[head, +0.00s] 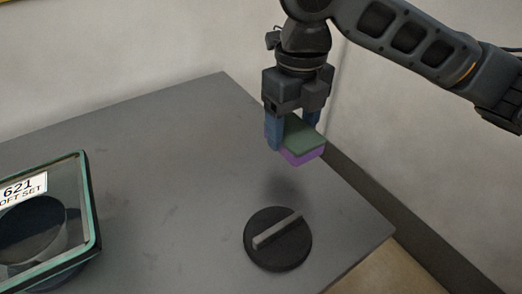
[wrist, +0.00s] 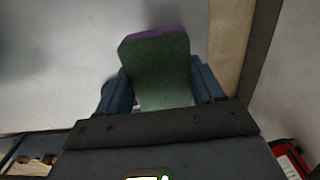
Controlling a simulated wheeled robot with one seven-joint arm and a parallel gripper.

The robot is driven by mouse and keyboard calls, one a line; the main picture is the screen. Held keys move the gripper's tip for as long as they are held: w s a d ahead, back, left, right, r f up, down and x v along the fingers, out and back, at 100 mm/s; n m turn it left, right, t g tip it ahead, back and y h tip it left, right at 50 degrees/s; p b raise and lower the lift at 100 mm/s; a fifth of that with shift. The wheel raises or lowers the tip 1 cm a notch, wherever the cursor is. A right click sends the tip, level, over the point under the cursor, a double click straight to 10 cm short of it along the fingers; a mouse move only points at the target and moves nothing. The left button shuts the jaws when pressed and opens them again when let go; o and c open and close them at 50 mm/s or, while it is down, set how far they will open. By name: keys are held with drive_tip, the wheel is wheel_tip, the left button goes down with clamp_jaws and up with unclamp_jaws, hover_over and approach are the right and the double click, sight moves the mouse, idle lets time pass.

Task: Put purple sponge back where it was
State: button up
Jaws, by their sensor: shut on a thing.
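The purple sponge (head: 304,158) has a green top layer and a purple lower layer. My gripper (head: 293,136) is shut on it, with blue fingers at its two sides, and points down. The sponge is held above the grey surface, near its right edge, with a soft shadow below it. In the wrist view the sponge (wrist: 158,72) lies between the two fingers of my gripper (wrist: 162,92), its green face toward the camera and a purple strip along the far edge.
A round black knob (head: 278,238) with a raised grey bar stands on the grey surface (head: 150,150) below the sponge. A glass-sided box (head: 92,205) with a "621" label stands at the left. A wall runs behind. The surface between box and knob is clear.

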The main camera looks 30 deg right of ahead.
hover_over(261, 165)
wheel_tip(261, 165, down, 3)
drive_tip(key=shift+f, duration=0.2)
drive_tip(key=shift+f+p, duration=0.4)
drive_tip(key=shift+f, duration=1.6)
drive_tip(key=shift+f, duration=0.1)
drive_tip(key=shift+f, duration=0.1)
drive_tip(key=o, duration=1.1)
wheel_tip(261, 165, up, 12)
drive_tip(key=shift+r, duration=0.25)
